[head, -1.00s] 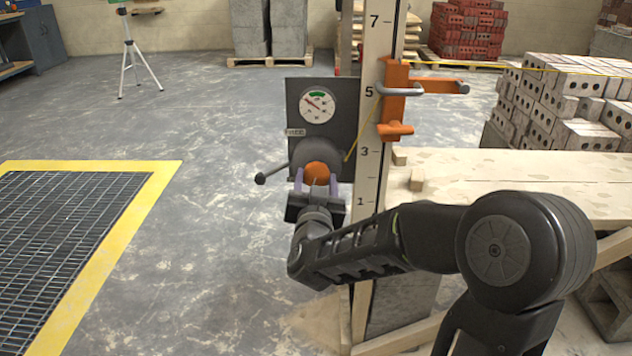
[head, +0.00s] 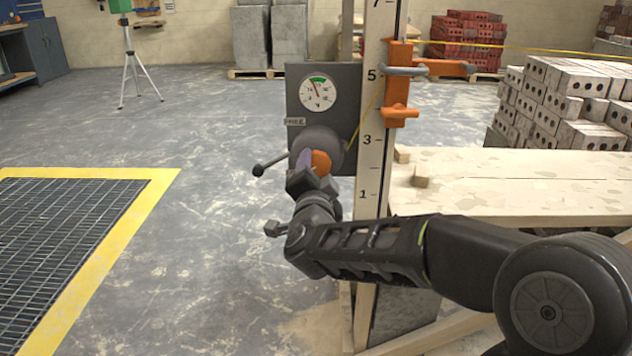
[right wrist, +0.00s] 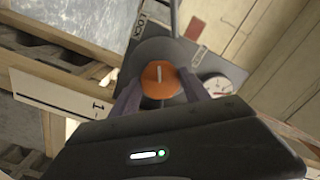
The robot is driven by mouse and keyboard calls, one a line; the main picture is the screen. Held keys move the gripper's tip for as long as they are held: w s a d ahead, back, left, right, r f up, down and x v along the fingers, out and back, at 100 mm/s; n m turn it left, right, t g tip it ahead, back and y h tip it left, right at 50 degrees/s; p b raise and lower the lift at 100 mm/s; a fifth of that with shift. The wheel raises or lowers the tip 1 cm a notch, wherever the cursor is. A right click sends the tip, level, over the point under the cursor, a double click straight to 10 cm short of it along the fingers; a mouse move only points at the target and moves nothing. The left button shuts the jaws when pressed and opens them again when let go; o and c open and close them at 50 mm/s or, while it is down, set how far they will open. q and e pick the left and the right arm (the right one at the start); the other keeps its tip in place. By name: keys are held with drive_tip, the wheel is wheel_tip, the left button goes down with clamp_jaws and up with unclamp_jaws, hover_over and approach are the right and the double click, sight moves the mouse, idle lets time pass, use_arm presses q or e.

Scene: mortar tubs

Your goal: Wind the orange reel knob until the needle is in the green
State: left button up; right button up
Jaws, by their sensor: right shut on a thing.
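The orange reel knob (head: 321,162) sits on a round grey drum at the bottom of a grey panel (head: 348,80). My right gripper (head: 314,165) is shut on the knob and turned at a slant. In the right wrist view its two purple fingers flank the knob (right wrist: 158,84), whose face bears a pale mark. The round white gauge (head: 318,93) is above the knob. My left gripper is out of view.
A lever with a black ball end (head: 258,170) sticks out left of the drum, below a FREE label (head: 295,122). A numbered post (head: 372,130) with an orange clamp (head: 397,90) stands right of the panel, beside a wooden bench (head: 490,175). A yellow-edged floor grate (head: 60,235) lies left.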

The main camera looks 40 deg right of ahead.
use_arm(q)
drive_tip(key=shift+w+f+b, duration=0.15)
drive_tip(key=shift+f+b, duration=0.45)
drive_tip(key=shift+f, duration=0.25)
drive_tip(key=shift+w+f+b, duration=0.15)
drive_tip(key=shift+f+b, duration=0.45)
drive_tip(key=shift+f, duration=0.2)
use_arm(e)
drive_tip(key=shift+m, duration=1.7)
drive_tip(key=o, duration=1.4)
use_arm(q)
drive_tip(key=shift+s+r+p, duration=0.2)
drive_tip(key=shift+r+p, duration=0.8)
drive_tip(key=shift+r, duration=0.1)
use_arm(e)
drive_tip(key=v, duration=0.7)
drive_tip(key=shift+s+a, duration=0.25)
drive_tip(key=shift+s, duration=0.05)
